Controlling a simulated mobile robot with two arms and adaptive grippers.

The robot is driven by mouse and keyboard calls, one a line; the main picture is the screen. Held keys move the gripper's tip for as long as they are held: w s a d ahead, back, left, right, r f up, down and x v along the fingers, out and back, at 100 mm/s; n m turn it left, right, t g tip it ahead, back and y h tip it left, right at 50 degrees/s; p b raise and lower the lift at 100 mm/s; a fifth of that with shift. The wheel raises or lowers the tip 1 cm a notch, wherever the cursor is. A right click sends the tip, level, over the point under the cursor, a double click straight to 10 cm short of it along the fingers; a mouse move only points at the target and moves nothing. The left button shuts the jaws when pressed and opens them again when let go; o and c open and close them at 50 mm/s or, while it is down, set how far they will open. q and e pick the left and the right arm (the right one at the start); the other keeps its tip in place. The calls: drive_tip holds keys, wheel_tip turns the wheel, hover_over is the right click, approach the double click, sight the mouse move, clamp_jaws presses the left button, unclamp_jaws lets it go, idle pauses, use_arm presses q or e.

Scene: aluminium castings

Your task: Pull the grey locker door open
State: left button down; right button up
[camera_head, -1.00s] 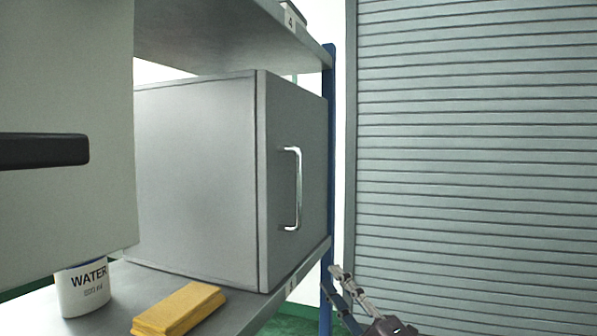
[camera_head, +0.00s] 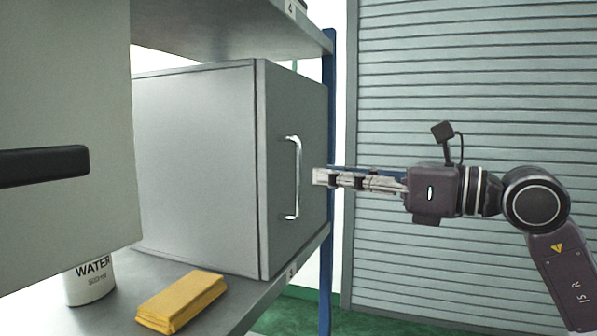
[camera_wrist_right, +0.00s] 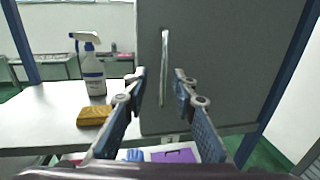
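The grey locker (camera_head: 195,165) stands on a shelf, and its door (camera_head: 312,120) is closed, facing right in the head view. A silver vertical bar handle (camera_head: 297,178) is on the door. My right gripper (camera_head: 316,176) is level with the handle, to its right in the head view. In the right wrist view the fingers of this gripper (camera_wrist_right: 158,84) are spread apart, with the handle (camera_wrist_right: 164,66) showing upright between and beyond them. The gripper is empty, and I see no contact with the handle. My left gripper is not in view.
A yellow cloth or sponge block (camera_head: 180,301) and a white water container (camera_head: 90,280) are on the shelf (camera_head: 225,310) left of the locker. A spray bottle (camera_wrist_right: 91,64) shows in the right wrist view. A blue post (camera_head: 328,270) stands beside the door. A slatted shutter (camera_head: 470,80) is behind.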

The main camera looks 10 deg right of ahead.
drive_tip(key=p, duration=0.4)
hover_over(298, 210)
drive_tip(key=shift+w, duration=0.35)
clamp_jaws()
